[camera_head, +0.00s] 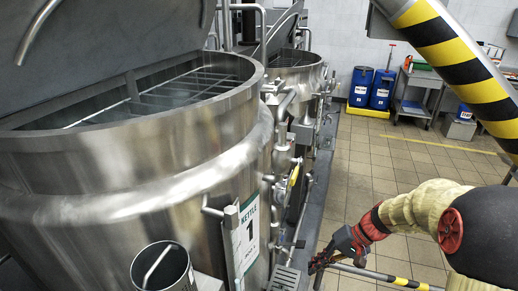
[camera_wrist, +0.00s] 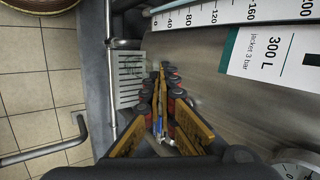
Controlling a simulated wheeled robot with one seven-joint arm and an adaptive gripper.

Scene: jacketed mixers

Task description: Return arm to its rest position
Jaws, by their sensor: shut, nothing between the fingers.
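My arm comes in from the lower right in the head view, with a beige padded sleeve and a dark round joint. My gripper (camera_head: 316,265) is low, just right of the kettle marked 1 (camera_head: 150,150), apart from its wall as far as I can see. In the wrist view my gripper (camera_wrist: 161,72) has its fingers drawn together at the tips with nothing between them. Beyond the tips lies a grey slotted grate (camera_wrist: 131,78). The kettle's steel wall (camera_wrist: 215,85) fills the right side there.
Pipes and valves (camera_head: 285,150) stand along the kettle's right side. A striped yellow-black post (camera_head: 455,60) slants at upper right. A striped rail (camera_head: 385,277) runs low near my gripper. Blue drums (camera_head: 372,88) and a trolley (camera_head: 415,95) stand behind. Tiled floor (camera_head: 375,170) is open between.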

